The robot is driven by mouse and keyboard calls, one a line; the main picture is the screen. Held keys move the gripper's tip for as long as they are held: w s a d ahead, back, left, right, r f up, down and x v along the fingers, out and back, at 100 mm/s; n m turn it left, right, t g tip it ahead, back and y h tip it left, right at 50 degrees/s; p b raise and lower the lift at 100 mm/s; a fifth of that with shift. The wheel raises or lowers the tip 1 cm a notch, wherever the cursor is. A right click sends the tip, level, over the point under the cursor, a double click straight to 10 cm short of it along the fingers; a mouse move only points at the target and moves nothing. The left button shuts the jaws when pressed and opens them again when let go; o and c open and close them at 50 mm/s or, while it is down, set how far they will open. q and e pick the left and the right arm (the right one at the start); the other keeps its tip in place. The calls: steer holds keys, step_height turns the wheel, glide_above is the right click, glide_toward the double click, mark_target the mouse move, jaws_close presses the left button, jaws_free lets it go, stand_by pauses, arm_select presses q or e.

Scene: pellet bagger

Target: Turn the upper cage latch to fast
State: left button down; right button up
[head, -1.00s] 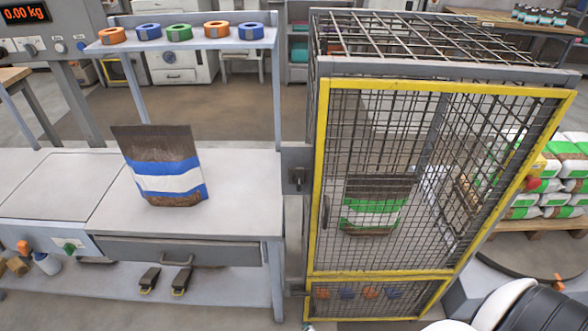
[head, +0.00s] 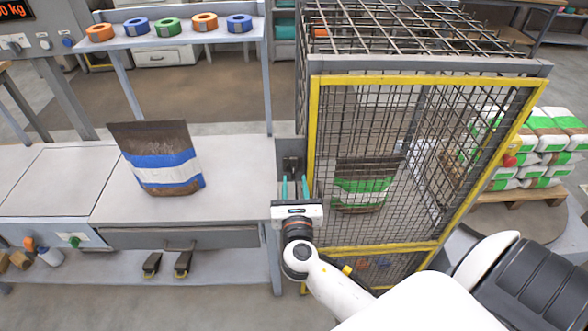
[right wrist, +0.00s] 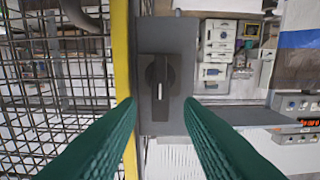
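The upper cage latch is a dark turn-knob on a grey plate beside the cage door's yellow frame. It shows in the right wrist view (right wrist: 160,88), its grip bar upright in the picture with a pale mark along it. In the head view the latch (head: 291,163) shows just beyond my right gripper's fingers. My right gripper (head: 294,183) is open and empty, pointing at the latch. In the wrist view its green fingers (right wrist: 160,102) lie to either side of the knob, with visible gaps. I cannot tell the remaining depth. My left gripper is not in view.
The mesh cage (head: 425,82) stands right of the bench, with a green-striped bag (head: 362,186) inside. A blue-striped bag (head: 160,160) stands on the bench (head: 235,185). A shelf (head: 185,37) with several tape rolls is above. Stacked sacks (head: 535,150) are at right.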

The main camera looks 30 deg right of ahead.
mark_target(294, 169)
steer(key=shift+x, duration=2.2)
steer(key=shift+c, duration=0.4)
jaws_close()
